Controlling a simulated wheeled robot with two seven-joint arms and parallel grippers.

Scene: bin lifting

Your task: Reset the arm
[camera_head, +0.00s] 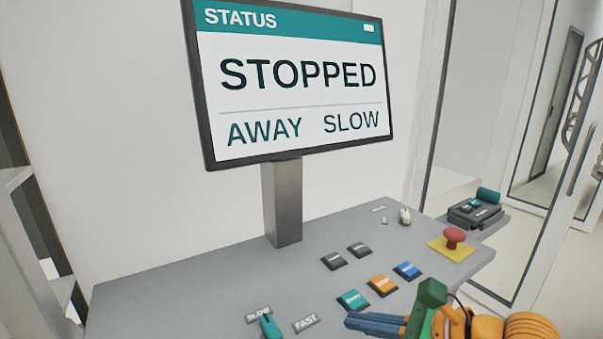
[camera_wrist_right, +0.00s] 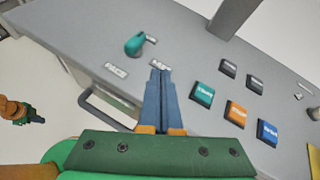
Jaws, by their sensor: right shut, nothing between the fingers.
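My right gripper (camera_head: 375,323) comes in from the lower right over the front of the grey console (camera_head: 180,290). Its blue fingers are shut with nothing between them. In the right wrist view the closed fingers (camera_wrist_right: 161,75) point at the console between the teal lever and the teal button. The screen (camera_head: 300,85) reads STATUS, STOPPED, AWAY, SLOW. The teal lever (camera_head: 269,326) sits by the SLOW label (camera_head: 258,314), left of the FAST label (camera_head: 306,323).
The console holds teal (camera_head: 352,300), orange (camera_head: 382,285) and blue (camera_head: 407,270) buttons, two dark buttons and a red mushroom button (camera_head: 453,237) on a yellow plate. A grey post (camera_head: 283,200) carries the screen. A handle (camera_wrist_right: 100,112) juts from the console's front.

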